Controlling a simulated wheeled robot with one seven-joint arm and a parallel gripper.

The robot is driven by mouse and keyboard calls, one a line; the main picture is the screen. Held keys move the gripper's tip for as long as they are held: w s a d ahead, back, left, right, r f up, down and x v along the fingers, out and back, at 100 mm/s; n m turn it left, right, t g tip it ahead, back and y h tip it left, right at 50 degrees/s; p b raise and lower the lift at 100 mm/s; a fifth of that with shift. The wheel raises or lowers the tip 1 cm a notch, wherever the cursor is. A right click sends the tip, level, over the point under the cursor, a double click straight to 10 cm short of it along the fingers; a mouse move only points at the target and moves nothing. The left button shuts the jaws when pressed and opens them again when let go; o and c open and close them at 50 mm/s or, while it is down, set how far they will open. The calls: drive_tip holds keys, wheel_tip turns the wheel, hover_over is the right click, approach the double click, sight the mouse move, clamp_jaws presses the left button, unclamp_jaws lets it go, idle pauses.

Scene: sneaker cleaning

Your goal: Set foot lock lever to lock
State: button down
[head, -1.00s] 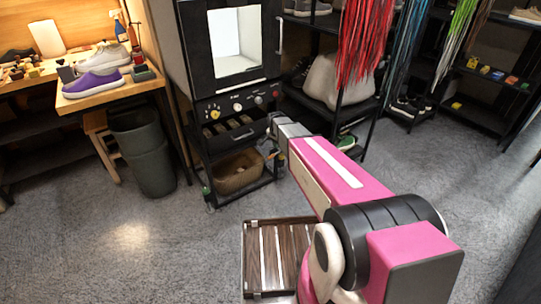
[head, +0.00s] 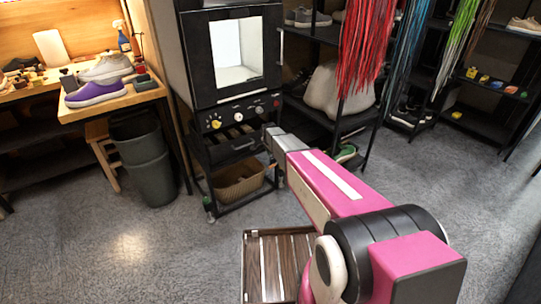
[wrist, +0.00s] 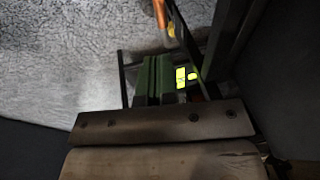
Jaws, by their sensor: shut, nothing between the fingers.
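The dark cart (head: 205,150) carries an oven-like cabinet (head: 235,85). A small green part (head: 207,201) shows near its front left caster; I cannot tell whether it is a foot lock lever. My gripper (head: 272,160) is at the far end of my pink arm, by the cart's right side, shut and empty, mostly hidden by the arm.
A wicker basket (head: 238,181) sits on the cart's lower shelf. A grey bin (head: 152,168) stands to its left, a slatted wooden platform (head: 262,265) in front. Black shelving (head: 335,120) with hanging laces stands close right. Grey floor is clear at the left and right.

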sight(271, 167)
drive_tip(key=x, duration=1.2)
drive_tip(key=shift+d, duration=0.1)
drive_tip(key=shift+f, duration=0.1)
drive_tip(key=shift+a+f+t+h, duration=0.2)
drive_tip(key=shift+f+t+h, duration=0.15)
drive_tip(key=shift+h, duration=0.25)
drive_tip(key=shift+f+t+h, duration=0.55)
drive_tip(key=shift+f+h, duration=0.3)
drive_tip(key=shift+h, duration=0.05)
drive_tip(key=w+d+f+n+t+h, duration=0.1)
drive_tip(key=d+f+t+h, duration=0.3)
drive_tip(key=h, duration=0.5)
wheel_tip(271, 167, down, 3)
drive_tip(key=shift+w+d+r+n+t, duration=0.1)
drive_tip(key=shift+w+d+n+t, duration=0.25)
drive_tip(key=shift+w+t, duration=0.65)
drive_tip(key=shift+s, duration=0.15)
drive_tip(key=shift+a, duration=0.1)
